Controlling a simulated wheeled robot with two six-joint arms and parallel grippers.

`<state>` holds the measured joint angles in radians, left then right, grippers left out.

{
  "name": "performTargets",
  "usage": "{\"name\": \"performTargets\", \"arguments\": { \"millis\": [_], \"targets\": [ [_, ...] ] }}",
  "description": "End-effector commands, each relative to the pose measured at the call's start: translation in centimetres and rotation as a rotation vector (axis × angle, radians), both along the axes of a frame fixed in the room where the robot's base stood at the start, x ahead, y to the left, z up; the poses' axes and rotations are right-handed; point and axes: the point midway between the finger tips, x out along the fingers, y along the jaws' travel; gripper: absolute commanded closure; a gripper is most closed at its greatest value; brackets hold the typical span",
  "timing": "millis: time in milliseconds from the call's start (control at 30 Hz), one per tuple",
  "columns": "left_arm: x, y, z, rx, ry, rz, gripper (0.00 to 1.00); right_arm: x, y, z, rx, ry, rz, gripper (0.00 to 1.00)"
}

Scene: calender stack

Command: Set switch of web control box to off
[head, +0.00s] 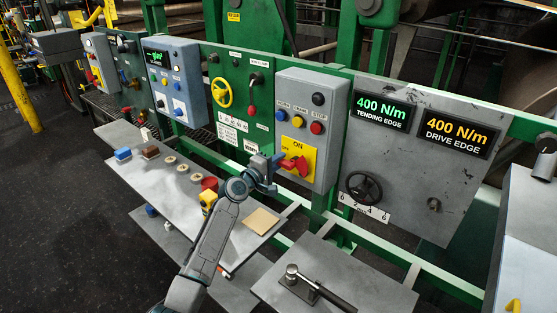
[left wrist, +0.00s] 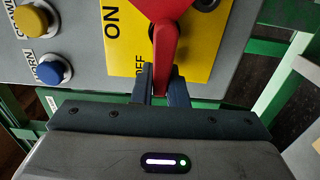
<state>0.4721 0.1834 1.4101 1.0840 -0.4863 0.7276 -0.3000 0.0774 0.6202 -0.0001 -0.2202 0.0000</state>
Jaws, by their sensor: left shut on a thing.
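The grey control box (head: 326,100) has a yellow plate (head: 299,150) marked ON at its top, with a red rotary switch handle (head: 295,166) on it. My left gripper (head: 274,168) is at the left side of this plate. In the left wrist view, my left gripper (left wrist: 162,82) is shut on the end of the red handle (left wrist: 165,45), one finger on each side. The handle runs down between the fingers, beside the OFF label (left wrist: 139,64). The ON label (left wrist: 112,18) is apart from it. My right gripper is not in view.
Blue (head: 282,115), yellow (head: 298,122), red (head: 316,128) and black (head: 318,99) buttons sit above the plate. A grey shelf (head: 165,178) with small items lies below the panels. A panel with a black handwheel (head: 363,188) stands to the right.

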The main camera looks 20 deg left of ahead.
Motion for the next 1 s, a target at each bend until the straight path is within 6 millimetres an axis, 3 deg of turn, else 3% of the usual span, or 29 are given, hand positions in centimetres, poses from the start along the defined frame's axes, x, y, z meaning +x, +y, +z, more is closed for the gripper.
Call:
{"name": "performTargets", "arguments": {
  "millis": [433,467,533,567,867,1000],
  "targets": [
    [-0.1,0.0,-0.4,-0.007,0.008,-0.001,1.0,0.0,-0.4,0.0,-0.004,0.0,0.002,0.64],
    [-0.1,0.0,-0.4,-0.007,0.008,-0.001,0.81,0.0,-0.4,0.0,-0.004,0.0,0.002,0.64],
    [-0.1,0.0,-0.3,-0.007,0.008,-0.001,0.68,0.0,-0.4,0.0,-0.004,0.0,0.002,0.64],
    [0.0,0.0,-0.3,-0.006,0.006,-0.001,0.66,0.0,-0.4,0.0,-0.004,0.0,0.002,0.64],
    [-0.2,0.1,-0.2,-0.005,0.004,0.0,0.66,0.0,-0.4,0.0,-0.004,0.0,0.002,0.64],
    [-1.5,0.6,-0.3,-0.003,0.004,0.001,0.66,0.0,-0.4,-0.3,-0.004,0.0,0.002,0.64]
  ]
}}
